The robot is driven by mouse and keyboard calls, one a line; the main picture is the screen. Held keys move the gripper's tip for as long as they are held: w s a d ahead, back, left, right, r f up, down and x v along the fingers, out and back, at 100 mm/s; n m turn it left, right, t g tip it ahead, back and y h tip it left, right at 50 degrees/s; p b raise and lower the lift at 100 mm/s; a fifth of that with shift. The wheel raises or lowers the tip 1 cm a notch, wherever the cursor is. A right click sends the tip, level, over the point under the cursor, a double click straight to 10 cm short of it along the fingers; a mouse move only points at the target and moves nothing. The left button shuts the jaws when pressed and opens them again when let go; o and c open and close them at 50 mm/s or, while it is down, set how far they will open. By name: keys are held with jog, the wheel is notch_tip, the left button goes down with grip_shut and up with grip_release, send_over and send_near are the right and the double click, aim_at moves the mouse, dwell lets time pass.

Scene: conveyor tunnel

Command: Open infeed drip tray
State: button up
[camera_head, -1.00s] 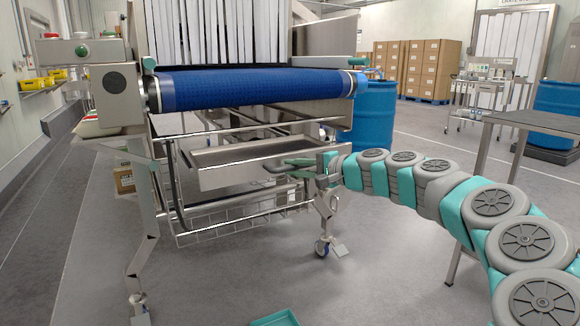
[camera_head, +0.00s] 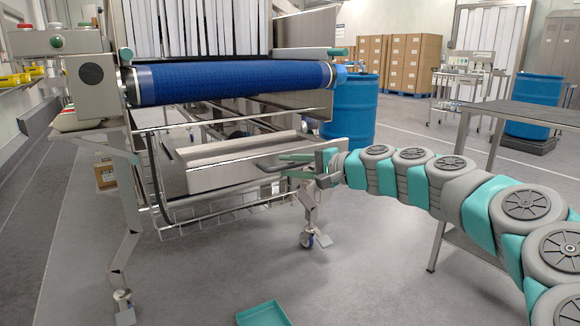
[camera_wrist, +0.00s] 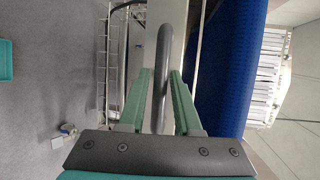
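The infeed drip tray (camera_head: 225,177) is a shallow stainless tray under the blue conveyor belt (camera_head: 235,84). It juts out partway from the frame, and part of its inside shows. Its pale front panel also shows in the wrist view (camera_wrist: 178,30). A grey bar handle (camera_wrist: 164,45) stands off that panel. My gripper (camera_head: 280,162) is at the tray's front, right of its middle. The exact contact points are hard to see.
A wire basket rack (camera_head: 205,217) hangs below the tray. A teal bin (camera_head: 262,314) lies on the floor in front. A steel table (camera_head: 530,114) stands at right and a blue drum (camera_head: 350,108) behind. The floor before the tray is mostly clear.

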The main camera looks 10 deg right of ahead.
jog(key=shift+o, duration=1.1)
jog(key=v, duration=0.7)
jog(key=shift+s+d, duration=0.25)
jog(key=shift+s, duration=0.05)
jog(key=shift+r, duration=0.1)
jog(key=s+a+f+n+g+h+p, duration=0.1)
jog(key=s+a+f+n+g, duration=0.25)
jog(key=s+a, duration=0.5)
jog(key=s+a+f+n+g+h+p, duration=0.1)
jog(key=s+a+f+n+g, duration=0.25)
jog(key=s+a, duration=0.45)
jog(key=s+d+f+n+g+h, duration=0.1)
jog(key=s+d+f+g+h, duration=0.1)
jog(key=s+f, duration=0.3)
jog(key=s+d+f+n+g+h+p, duration=0.1)
jog(key=s+d+f+g+h, duration=0.1)
jog(key=s, duration=0.8)
jog(key=s+d+f+n+g+h+p, duration=0.1)
jog(key=s+d+f+g+h, duration=0.1)
jog(key=s+d+f+h, duration=0.2)
jog(key=s+f, duration=0.3)
jog(key=s, duration=0.1)
jog(key=shift+s+d+f+n+g, duration=0.25)
jog(key=shift+f+n+g, duration=0.05)
jog(key=shift+f+g, duration=0.1)
